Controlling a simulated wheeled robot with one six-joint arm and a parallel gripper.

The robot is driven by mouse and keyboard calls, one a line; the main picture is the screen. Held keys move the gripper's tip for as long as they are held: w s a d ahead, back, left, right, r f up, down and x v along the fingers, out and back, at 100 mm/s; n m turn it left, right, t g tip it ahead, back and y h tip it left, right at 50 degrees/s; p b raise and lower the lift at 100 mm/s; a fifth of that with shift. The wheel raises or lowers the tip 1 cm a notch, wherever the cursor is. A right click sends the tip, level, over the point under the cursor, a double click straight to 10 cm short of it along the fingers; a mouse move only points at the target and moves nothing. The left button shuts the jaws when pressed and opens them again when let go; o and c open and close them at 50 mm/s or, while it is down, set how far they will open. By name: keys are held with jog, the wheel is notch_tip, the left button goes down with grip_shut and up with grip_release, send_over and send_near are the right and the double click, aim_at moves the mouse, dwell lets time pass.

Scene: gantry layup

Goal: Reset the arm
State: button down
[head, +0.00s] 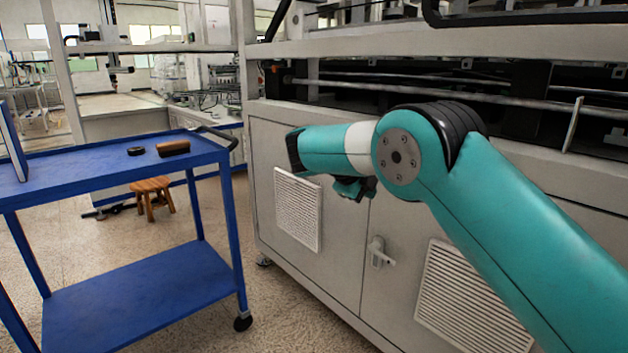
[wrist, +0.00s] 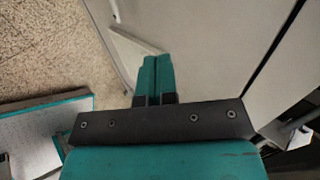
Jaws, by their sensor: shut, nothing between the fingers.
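My arm (head: 500,220) reaches in from the right in the head view, teal with a black ribbed elbow joint. Its forearm points left in front of the grey machine cabinet. In the wrist view my gripper (wrist: 155,72) shows two teal fingers pressed together, with nothing between them. In the head view the fingers cannot be made out clearly.
The grey machine cabinet (head: 345,240) with vents and a door handle (head: 378,252) stands close behind the arm. A blue cart (head: 90,165) at left carries a brown block (head: 173,148) and a small black disc (head: 136,151). A wooden stool (head: 152,195) stands behind it.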

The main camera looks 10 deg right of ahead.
jog(key=s+a+r+n+y, duration=0.1)
jog(key=s+r+n+y, duration=0.2)
jog(key=s+n, duration=0.55)
jog(key=s+a+r+n+y, duration=0.2)
jog(key=s+r+n+y, duration=0.1)
jog(key=s+n, duration=0.55)
jog(key=s+a+f+n+g+y, duration=0.1)
jog(key=s+a+n+g+y, duration=0.15)
jog(key=s+n, duration=0.85)
jog(key=s+a+f+n+g+y, duration=0.1)
jog(key=s+a+n+g+y, duration=0.15)
jog(key=s+n, duration=0.85)
jog(key=s+r+m+p, duration=0.1)
jog(key=s+r+p, duration=0.1)
jog(key=r+p, duration=1.1)
jog(key=s+r+m+p, duration=0.2)
jog(key=s+r+p, duration=0.1)
jog(key=r+p, duration=1)
jog(key=shift+d+r+y, duration=0.25)
jog(key=shift+d+y, duration=0.1)
jog(key=shift+y, duration=0.05)
jog(key=c, duration=1.8)
grip_release()
jog(key=shift+c, duration=0.2)
